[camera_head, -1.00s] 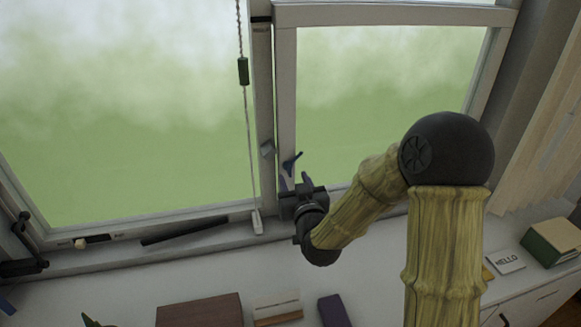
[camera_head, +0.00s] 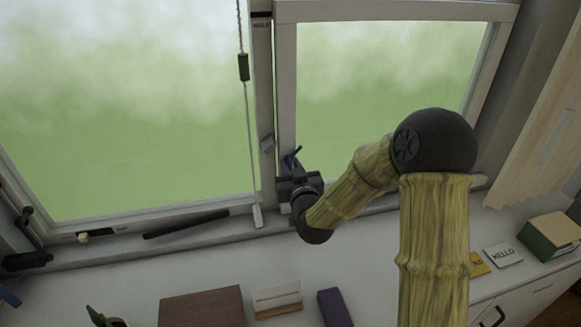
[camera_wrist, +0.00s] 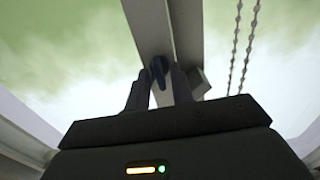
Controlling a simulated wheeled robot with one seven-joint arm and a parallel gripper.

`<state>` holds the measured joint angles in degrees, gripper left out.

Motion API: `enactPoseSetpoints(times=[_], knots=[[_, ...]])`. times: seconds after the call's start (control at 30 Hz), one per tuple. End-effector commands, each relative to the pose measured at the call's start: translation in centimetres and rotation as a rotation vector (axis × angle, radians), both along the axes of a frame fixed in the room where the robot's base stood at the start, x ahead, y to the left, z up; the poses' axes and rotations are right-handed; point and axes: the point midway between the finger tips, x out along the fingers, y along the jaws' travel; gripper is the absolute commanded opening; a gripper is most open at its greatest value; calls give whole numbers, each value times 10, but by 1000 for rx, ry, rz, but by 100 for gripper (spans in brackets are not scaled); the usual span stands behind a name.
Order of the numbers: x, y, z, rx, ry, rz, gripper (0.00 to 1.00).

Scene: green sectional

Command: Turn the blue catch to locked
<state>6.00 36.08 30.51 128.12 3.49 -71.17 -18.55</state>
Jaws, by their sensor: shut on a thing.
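The blue catch (camera_head: 291,161) is on the window's upright frame, low at the left edge of the right-hand pane. Only a small dark blue part of it shows above my gripper (camera_head: 289,170), which covers the rest. In the wrist view the dark blue catch (camera_wrist: 159,70) stands between the two fingers of my gripper (camera_wrist: 160,82), against the pale frame bar. My gripper is shut on it. The catch's pivot and any lock marking cannot be made out.
A grey-blue piece (camera_head: 267,144) sits on the post left of the catch. A beaded cord with a dark green toggle (camera_head: 243,67) hangs left of it. A black bar (camera_head: 186,224) lies along the sill. Below, the white counter holds a brown box (camera_head: 201,308) and a purple block (camera_head: 334,308).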

Motion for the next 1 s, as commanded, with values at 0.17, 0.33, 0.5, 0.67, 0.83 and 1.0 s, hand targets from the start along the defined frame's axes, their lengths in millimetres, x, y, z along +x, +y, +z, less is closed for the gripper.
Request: enactPoseSetpoints(times=[0.17,0.33,0.5,0.67,0.83,1.0], knots=[[0,0,1,-13,-10,0,0],[0,1,0,-58,-25,1,0],[0,2,-1,-141,-51,0,0],[0,2,-2,-257,-86,-1,0],[0,3,-2,-403,-130,0,0],[-1,4,-2,-559,-174,-1,0]])
